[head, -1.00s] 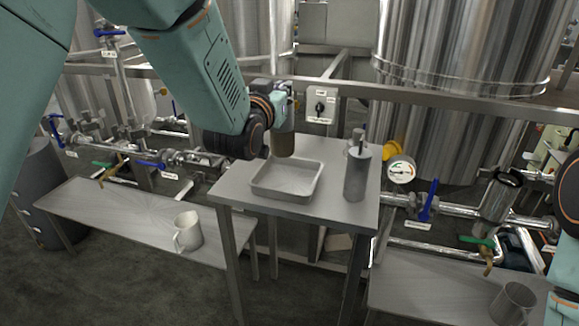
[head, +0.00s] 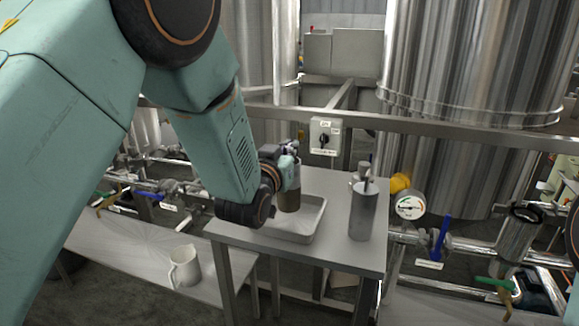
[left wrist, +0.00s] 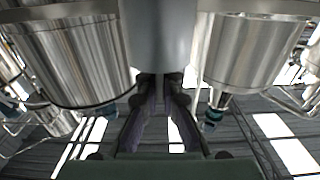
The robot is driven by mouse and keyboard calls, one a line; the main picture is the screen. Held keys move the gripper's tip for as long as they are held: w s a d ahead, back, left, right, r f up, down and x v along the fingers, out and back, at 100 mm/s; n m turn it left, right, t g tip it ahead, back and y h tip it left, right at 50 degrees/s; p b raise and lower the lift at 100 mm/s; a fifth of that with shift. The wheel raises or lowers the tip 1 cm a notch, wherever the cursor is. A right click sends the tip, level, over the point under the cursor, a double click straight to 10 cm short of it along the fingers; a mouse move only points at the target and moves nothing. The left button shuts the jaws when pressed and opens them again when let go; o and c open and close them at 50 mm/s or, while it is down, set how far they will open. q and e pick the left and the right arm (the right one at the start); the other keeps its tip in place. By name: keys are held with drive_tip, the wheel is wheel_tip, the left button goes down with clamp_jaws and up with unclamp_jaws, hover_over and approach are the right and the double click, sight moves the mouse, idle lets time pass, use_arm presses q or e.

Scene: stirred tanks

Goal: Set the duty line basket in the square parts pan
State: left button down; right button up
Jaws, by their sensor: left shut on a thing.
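The duty line basket (head: 289,196), a brownish-grey cylinder, hangs upright from my left gripper (head: 287,168). Its lower end shows in front of the inside of the square parts pan (head: 298,237), a shallow grey metal tray on the small table. I cannot tell whether the basket touches the pan floor. My left arm hides the pan's left part. In the left wrist view, the fingers of my left gripper (left wrist: 160,95) reach to a grey cylinder surface, the basket (left wrist: 158,35). The right gripper is not in view.
A switch box (head: 324,136) is on the rail behind. A white mug (head: 185,267) stands on the lower left bench. A gauge (head: 409,207) and pipes are right.

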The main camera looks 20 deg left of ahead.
use_arm(q)
drive_tip(key=f, duration=0.3)
drive_tip(key=shift+s+b, duration=0.3)
drive_tip(key=shift+b, duration=0.1)
drive_tip(key=shift+w+f, duration=0.15)
drive_tip(key=shift+w, duration=0.25)
drive_tip(key=c, duration=1.9)
unclamp_jaws()
drive_tip(key=shift+o, duration=1.3)
drive_tip(key=shift+s+r, duration=0.2)
drive_tip(key=shift+s, duration=0.2)
drive_tip(key=shift+o, duration=0.6)
drive_tip(key=shift+w+f, duration=0.2)
drive_tip(key=shift+w, duration=0.1)
drive_tip(key=s+p, duration=0.1)
drive_tip(key=s, duration=1.1)
drive_tip(key=shift+a, duration=0.2)
drive_tip(key=shift+s, duration=0.1)
